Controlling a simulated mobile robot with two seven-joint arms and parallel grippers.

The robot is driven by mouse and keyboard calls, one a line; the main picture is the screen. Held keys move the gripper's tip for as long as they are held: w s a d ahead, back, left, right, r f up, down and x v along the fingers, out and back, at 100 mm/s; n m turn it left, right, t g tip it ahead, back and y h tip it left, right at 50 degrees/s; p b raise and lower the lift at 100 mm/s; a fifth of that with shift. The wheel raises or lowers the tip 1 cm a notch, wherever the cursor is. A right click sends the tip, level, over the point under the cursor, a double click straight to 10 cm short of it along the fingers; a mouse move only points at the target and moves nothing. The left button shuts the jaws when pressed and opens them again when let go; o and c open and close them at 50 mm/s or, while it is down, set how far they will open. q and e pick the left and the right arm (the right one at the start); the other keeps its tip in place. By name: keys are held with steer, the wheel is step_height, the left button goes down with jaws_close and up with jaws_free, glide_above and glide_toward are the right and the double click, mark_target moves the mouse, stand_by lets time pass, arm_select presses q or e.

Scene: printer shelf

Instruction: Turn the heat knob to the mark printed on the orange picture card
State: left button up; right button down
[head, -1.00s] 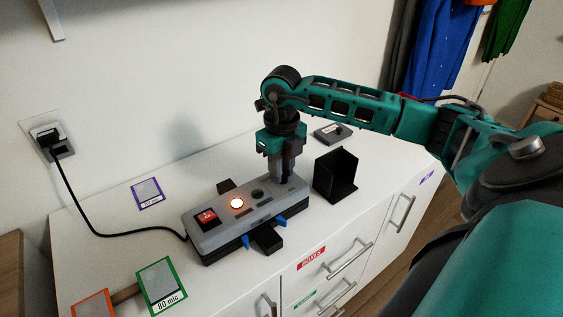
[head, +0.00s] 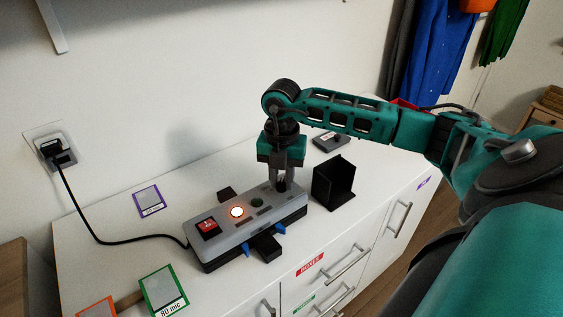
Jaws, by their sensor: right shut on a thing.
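My right gripper (head: 283,187) points straight down onto the right end of the machine's top. It is shut on what seems to be the heat knob, which the fingers hide; its pointer and marks cannot be read. The orange picture card (head: 97,307) lies at the bottom left, cut off by the picture edge, so its printed mark is not visible. My left gripper is not in view.
A green-edged card (head: 164,290) and a purple-edged card (head: 149,202) lie left of the machine. A black holder (head: 334,182) stands close to the gripper's right. A grey item (head: 331,139) lies behind. A black cord runs to the wall plug (head: 51,148).

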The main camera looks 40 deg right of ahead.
mark_target(282, 181)
steer(key=shift+m, duration=1.2)
steer(key=shift+p, duration=0.3)
steer(key=c, duration=0.9)
jaws_free()
steer(key=shift+c, duration=0.2)
steer(key=shift+r, duration=0.1)
step_height(282, 181, up, 13)
